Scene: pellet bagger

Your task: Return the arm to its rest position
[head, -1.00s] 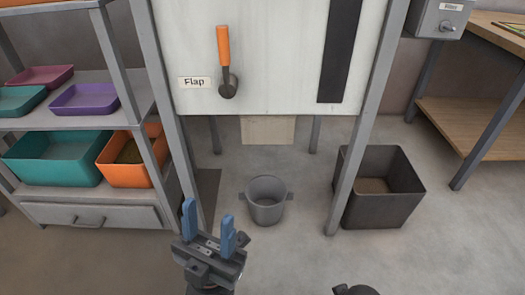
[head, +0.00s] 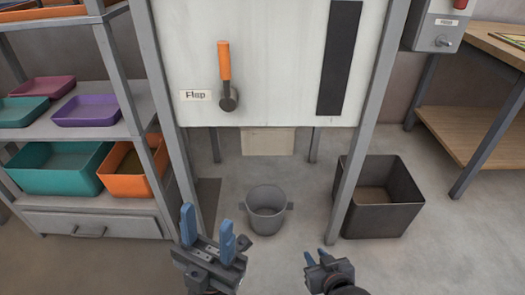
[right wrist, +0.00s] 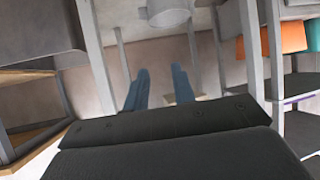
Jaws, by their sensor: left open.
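My left gripper (head: 207,218) is at the bottom of the head view, in front of and to the left of the grey bucket. Its two blue fingers stand apart with nothing between them. My right gripper (head: 315,254) is low and to the right of the bucket in the head view. In the right wrist view its blue fingers (right wrist: 160,82) are apart and the space between them is empty. The grey two-handled bucket (head: 266,213) stands upright on the floor below the machine's chute (head: 268,141). Neither gripper touches it.
The machine's white panel (head: 280,65) carries an orange-handled flap lever (head: 225,75). A dark open bin (head: 382,205) stands right of the frame leg. A shelf unit (head: 95,125) with coloured trays is at left, a wooden bench (head: 470,130) at right. The floor in front is clear.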

